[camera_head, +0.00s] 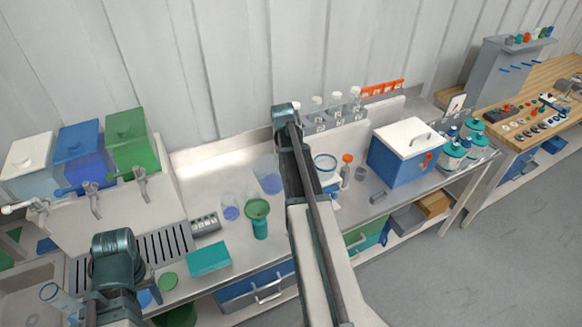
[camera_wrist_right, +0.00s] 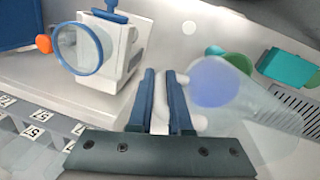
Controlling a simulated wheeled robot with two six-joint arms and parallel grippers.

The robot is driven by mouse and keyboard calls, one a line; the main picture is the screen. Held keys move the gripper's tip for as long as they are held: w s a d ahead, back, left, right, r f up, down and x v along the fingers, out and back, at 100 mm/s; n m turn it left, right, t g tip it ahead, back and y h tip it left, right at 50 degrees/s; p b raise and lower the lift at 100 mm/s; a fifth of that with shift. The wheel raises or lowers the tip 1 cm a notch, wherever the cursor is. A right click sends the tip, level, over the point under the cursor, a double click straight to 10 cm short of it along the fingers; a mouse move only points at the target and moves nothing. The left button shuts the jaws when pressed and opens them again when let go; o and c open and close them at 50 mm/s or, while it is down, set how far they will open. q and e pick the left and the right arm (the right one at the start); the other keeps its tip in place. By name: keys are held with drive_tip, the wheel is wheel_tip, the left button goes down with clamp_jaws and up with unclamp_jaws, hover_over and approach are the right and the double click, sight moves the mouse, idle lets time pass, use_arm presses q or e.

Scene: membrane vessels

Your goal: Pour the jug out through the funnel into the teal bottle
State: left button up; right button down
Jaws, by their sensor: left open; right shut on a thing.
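The clear jug (camera_head: 268,173) with blue liquid stands beside my right arm in the head view. In the right wrist view the jug (camera_wrist_right: 213,82) is right of my right gripper (camera_wrist_right: 165,95), which is shut on its handle. The jug appears upright; whether its base touches the counter is unclear. The teal bottle (camera_head: 261,230) stands on the counter in front, with a green funnel (camera_head: 257,208) in its mouth. In the right wrist view the funnel (camera_wrist_right: 240,62) shows partly behind the jug. My left gripper (camera_head: 88,303) is open at the lower left, partly hidden by its arm.
A small beaker with blue liquid (camera_head: 231,211) stands left of the funnel. A blue cooler box (camera_head: 400,158) stands to the right. Tanks with taps (camera_head: 132,140) are at left.

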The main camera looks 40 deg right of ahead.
drive_tip(key=shift+s+d+f+h+b, duration=0.15)
drive_tip(key=shift+f+h+b, duration=0.25)
drive_tip(key=shift+f+b, duration=0.2)
drive_tip(key=shift+d+f+h+b, duration=0.1)
drive_tip(key=shift+f+h+b, duration=0.3)
drive_tip(key=shift+f+b, duration=0.2)
drive_tip(key=h+b, duration=0.1)
drive_tip(key=g+h+b, duration=0.1)
drive_tip(key=b, duration=0.1)
drive_tip(key=shift+f+h, duration=0.4)
drive_tip(key=shift+a+f+g+h+b, duration=0.15)
drive_tip(key=shift+g+h+b, duration=0.15)
drive_tip(key=shift+h+b, duration=0.85)
drive_tip(key=shift+w+a+r+g+h+b, duration=0.15)
drive_tip(key=shift+a+h+b, duration=0.2)
drive_tip(key=shift+h+b, duration=0.5)
drive_tip(key=shift+w+a+g+h+b, duration=0.1)
drive_tip(key=shift+a+g+h+b, duration=0.25)
drive_tip(key=shift+b, duration=0.9)
drive_tip(key=shift+w+a+r+h+b, duration=0.1)
drive_tip(key=shift+a+h+b, duration=0.2)
drive_tip(key=shift+h+b, duration=0.6)
drive_tip(key=shift+a+b, duration=0.1)
drive_tip(key=shift+b, duration=0.2)
